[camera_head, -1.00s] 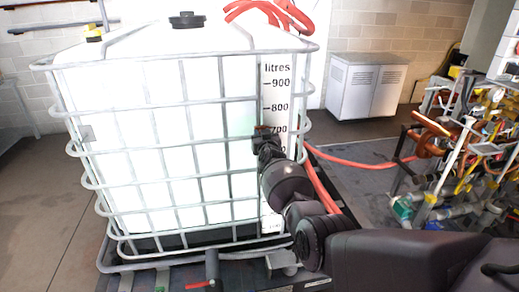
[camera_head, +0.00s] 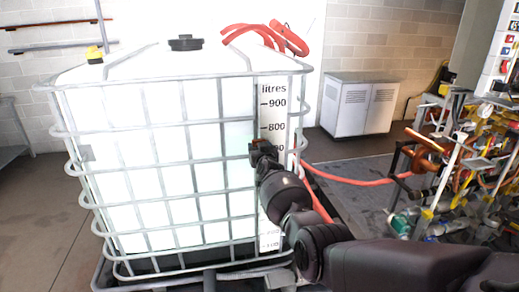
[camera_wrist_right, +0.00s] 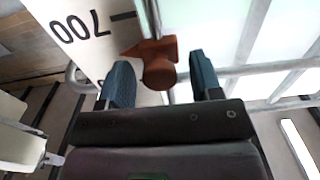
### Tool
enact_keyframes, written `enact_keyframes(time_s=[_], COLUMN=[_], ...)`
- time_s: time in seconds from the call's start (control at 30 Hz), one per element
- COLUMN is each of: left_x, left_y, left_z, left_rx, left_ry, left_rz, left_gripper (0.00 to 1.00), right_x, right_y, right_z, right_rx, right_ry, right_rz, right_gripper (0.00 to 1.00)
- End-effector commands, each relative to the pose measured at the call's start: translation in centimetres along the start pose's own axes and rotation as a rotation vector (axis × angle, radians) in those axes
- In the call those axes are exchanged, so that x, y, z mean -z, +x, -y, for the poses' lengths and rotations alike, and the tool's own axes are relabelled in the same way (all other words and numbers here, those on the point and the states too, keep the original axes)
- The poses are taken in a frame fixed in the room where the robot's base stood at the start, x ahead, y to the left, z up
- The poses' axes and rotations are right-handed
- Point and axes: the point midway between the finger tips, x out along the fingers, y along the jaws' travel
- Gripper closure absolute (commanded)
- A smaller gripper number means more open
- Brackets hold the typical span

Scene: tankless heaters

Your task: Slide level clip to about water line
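The level clip (camera_wrist_right: 158,65) is a small orange-red piece on a thin upright rail in the right wrist view. Its pointed end faces the white scale strip (camera_wrist_right: 75,25), a little to the 800 side of the 700 tick. My right gripper (camera_wrist_right: 163,72) is open, with one dark finger on each side of the clip and small gaps between. In the head view my right gripper (camera_head: 262,149) partly covers the 700 mark. I cannot make out the water line in the tank (camera_head: 160,110). My left gripper is not in view.
A grey tube cage (camera_head: 155,85) surrounds the tank, with bars near my right gripper. Red hoses (camera_head: 345,178) run behind my right arm. A pipe rack (camera_head: 450,170) crowds the right side. A grey cabinet (camera_head: 358,104) stands at the back.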

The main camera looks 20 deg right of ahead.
Motion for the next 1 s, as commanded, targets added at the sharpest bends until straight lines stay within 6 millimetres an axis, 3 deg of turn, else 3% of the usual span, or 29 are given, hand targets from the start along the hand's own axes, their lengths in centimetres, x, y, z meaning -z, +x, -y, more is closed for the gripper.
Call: enact_keyframes(time_s=[0.37, 0.63, 0.83, 1.0], left_x=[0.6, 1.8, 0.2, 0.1], left_y=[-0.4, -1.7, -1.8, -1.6], left_z=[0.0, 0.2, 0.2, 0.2], left_rx=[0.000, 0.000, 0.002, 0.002], left_ry=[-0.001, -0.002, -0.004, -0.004], left_rz=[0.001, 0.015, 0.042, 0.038], left_gripper=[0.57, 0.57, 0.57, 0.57], right_x=[0.1, 0.2, -0.1, -0.2], right_y=[-0.4, -2.3, -3.9, -5.3], right_z=[0.0, 0.0, 0.2, 0.1], right_rx=[0.000, 0.000, 0.002, 0.000], right_ry=[0.000, -0.001, 0.004, 0.003], right_rz=[0.001, 0.002, -0.002, 0.001], right_gripper=[0.41, 0.41, 0.41, 0.41])
